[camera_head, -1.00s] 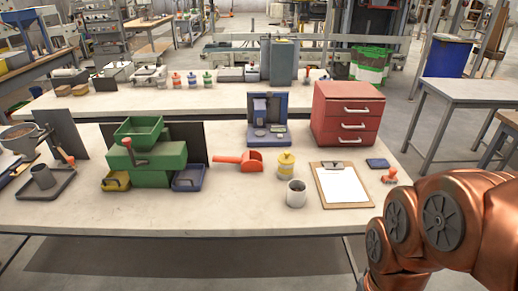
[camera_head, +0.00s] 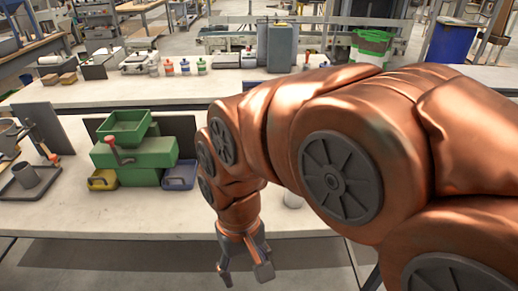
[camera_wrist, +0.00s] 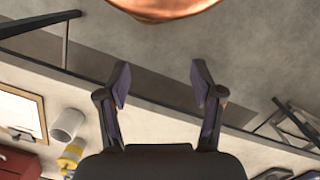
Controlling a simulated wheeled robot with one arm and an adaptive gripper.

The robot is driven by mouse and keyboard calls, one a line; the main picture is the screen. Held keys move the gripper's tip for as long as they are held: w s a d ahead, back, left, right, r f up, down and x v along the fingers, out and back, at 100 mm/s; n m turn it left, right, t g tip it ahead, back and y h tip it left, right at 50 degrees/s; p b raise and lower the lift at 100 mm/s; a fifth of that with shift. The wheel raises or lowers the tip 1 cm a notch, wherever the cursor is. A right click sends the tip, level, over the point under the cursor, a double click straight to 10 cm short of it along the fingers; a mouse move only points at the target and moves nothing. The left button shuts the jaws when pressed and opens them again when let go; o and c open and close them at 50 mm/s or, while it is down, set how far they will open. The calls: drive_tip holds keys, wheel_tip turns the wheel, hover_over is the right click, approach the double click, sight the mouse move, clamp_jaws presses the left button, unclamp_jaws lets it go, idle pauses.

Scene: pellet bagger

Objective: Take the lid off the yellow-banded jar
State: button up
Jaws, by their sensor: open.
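The yellow-banded jar (camera_wrist: 71,156) shows at the lower left of the wrist view, partly cut off by the frame edge. My arm hides it in the head view. Its lid cannot be made out clearly. My gripper (camera_head: 243,276) is open and empty, pointing down in front of the bench's front edge. In the wrist view my gripper (camera_wrist: 160,82) has its two fingers spread with only floor and the bench edge behind them. It is well apart from the jar.
A grey-white cup (camera_wrist: 67,124) stands beside the jar, nearer the bench edge. A clipboard (camera_wrist: 22,112) and red drawer unit (camera_wrist: 18,164) lie beyond them. The bench front (camera_head: 100,215) is clear.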

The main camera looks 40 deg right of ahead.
drive_tip(key=o, duration=0.5)
drive_tip(key=w+d+r+m+t+y+b, duration=0.1)
drive_tip(key=w+d+m, duration=0.2)
drive_tip(key=w+m, duration=0.4)
drive_tip(key=shift+w+d+m, duration=0.35)
drive_tip(key=shift+w+m, duration=0.05)
drive_tip(key=shift+w, duration=0.8)
drive_tip(key=w+d+m+t+b, duration=0.1)
drive_tip(key=w+d+m+t, duration=0.1)
drive_tip(key=w+d+m, duration=0.6)
drive_tip(key=w+d+m+t+b, duration=0.1)
drive_tip(key=w+d+m, duration=0.5)
drive_tip(key=d, duration=0.4)
drive_tip(key=d+m, duration=0.3)
drive_tip(key=d, duration=0.2)
drive_tip(key=d+m+t, duration=0.1)
drive_tip(key=d+m, duration=0.3)
drive_tip(key=d, duration=0.1)
drive_tip(key=w+d+m+t+b, duration=0.1)
drive_tip(key=d+m, duration=0.2)
drive_tip(key=d, duration=0.2)
drive_tip(key=shift+d+f+h, duration=0.15)
drive_tip(key=shift+f+h, duration=0.05)
drive_tip(key=shift+h, duration=0.2)
drive_tip(key=shift+p+x, duration=0.9)
drive_tip(key=shift+x, duration=2.85)
